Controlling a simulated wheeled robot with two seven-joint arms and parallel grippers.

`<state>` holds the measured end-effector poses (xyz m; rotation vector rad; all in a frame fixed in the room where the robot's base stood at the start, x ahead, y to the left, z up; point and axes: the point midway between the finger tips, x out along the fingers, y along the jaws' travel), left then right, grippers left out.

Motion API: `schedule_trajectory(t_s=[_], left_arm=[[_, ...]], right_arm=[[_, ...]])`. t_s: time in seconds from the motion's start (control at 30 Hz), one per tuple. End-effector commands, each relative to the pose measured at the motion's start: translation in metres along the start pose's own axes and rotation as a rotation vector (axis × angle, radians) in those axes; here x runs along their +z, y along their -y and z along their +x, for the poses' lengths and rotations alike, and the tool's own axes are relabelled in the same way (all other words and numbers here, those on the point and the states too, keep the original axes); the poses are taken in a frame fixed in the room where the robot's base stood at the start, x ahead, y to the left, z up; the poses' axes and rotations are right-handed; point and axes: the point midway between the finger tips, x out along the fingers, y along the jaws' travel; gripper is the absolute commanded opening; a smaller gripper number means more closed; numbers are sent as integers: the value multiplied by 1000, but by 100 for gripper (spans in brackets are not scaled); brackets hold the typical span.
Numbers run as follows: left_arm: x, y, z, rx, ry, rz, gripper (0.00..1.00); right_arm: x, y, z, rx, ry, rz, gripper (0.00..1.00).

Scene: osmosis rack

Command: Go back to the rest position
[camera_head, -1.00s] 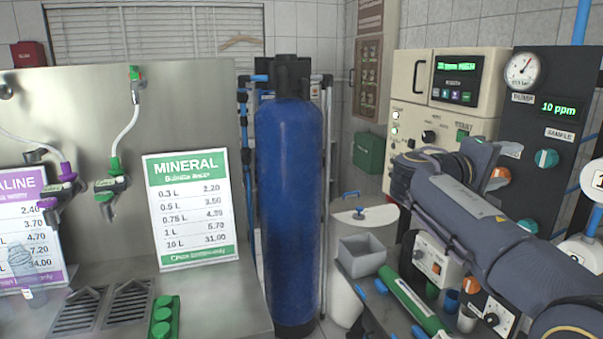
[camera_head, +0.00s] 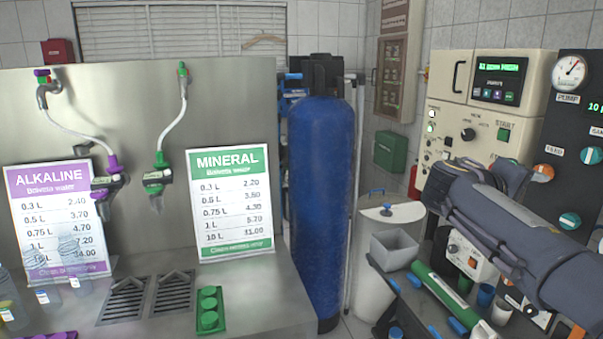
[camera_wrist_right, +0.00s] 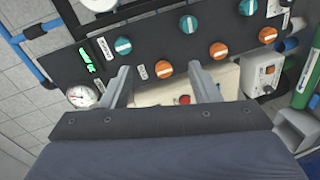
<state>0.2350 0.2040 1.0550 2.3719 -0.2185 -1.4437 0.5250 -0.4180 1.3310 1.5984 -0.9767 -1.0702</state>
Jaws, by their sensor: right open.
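My right arm comes in from the right edge in the head view, in front of the control panel. Its gripper (camera_head: 514,177) is partly hidden behind the arm. In the right wrist view the gripper (camera_wrist_right: 162,80) has its two grey fingers spread, with nothing held between them. The fingers point at the dark panel (camera_wrist_right: 142,52) with orange and teal knobs and at the cream unit (camera_wrist_right: 152,93) with a red button. I cannot tell how far the fingertips are from the panel. My left gripper is not in view.
A tall blue tank (camera_head: 321,200) stands mid-view. Left of it is the steel counter (camera_head: 255,295) with Alkaline and Mineral signs. A low bench carries a grey bin (camera_head: 395,250) and a green tube (camera_head: 445,290), below my right arm. A pressure gauge (camera_wrist_right: 82,96) is near the left finger.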

Motion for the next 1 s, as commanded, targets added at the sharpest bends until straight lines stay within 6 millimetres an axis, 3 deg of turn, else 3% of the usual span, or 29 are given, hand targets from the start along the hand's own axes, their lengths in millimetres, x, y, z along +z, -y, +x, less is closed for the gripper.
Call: schedule_trajectory(t_s=[0.27,0.37,0.47,0.57,0.7,0.83,0.9,1.0], left_arm=[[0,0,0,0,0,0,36],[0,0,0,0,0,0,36],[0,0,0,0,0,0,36],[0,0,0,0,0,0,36],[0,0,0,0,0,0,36],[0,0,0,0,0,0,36],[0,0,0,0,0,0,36],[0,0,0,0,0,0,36]], right_arm=[[52,61,20,-308,5,20,56],[81,94,17,-474,2,45,56],[118,134,0,-687,-5,94,56],[162,178,-40,-942,-19,181,56],[214,226,-116,-1255,-33,335,56],[246,258,-178,-1452,-25,479,56],[256,271,-201,-1518,-16,541,56],[264,282,-221,-1574,-5,601,56]])
